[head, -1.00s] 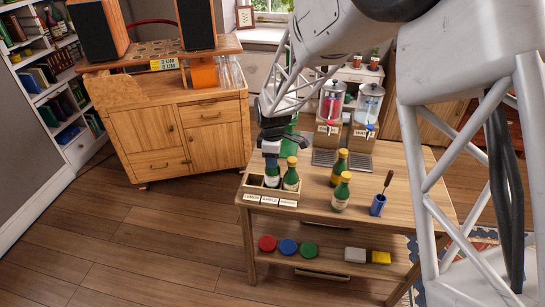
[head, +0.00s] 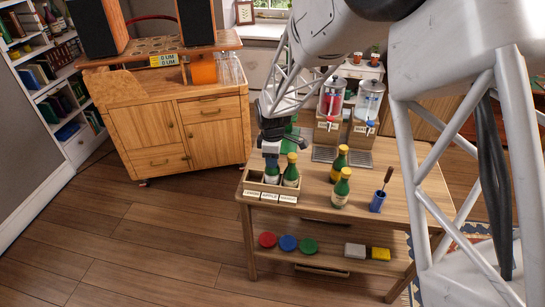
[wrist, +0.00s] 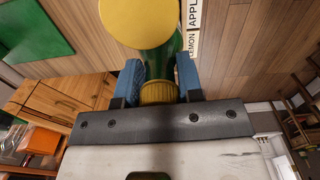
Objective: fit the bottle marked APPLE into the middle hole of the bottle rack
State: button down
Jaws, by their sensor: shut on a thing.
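The wooden bottle rack (head: 247,188) stands at the table's left front corner, with several holes and white labels along its front. My gripper (head: 271,158) points down over the middle hole, shut on the top of a green bottle (head: 272,174). This bottle is upright, with its lower part hidden by the rack; I cannot tell whether it is fully seated. Its label is not readable. In the wrist view, a yellow ribbed neck or cap (wrist: 158,92) lies between my blue fingers. A second green bottle (head: 291,172) with a yellow cap stands in the right hole. The left hole looks empty.
Two more yellow-capped bottles stand on the table, one behind (head: 340,162) and one in front (head: 341,190). Drink dispensers (head: 328,117) stand behind. The front middle tabletop is clear.

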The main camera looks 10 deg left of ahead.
jog(key=shift+f, duration=0.45)
jog(key=c, duration=0.7)
grip_release()
notch_tip(320, 180, up, 7)
jog(key=shift+r, duration=0.4)
dwell(0.6)
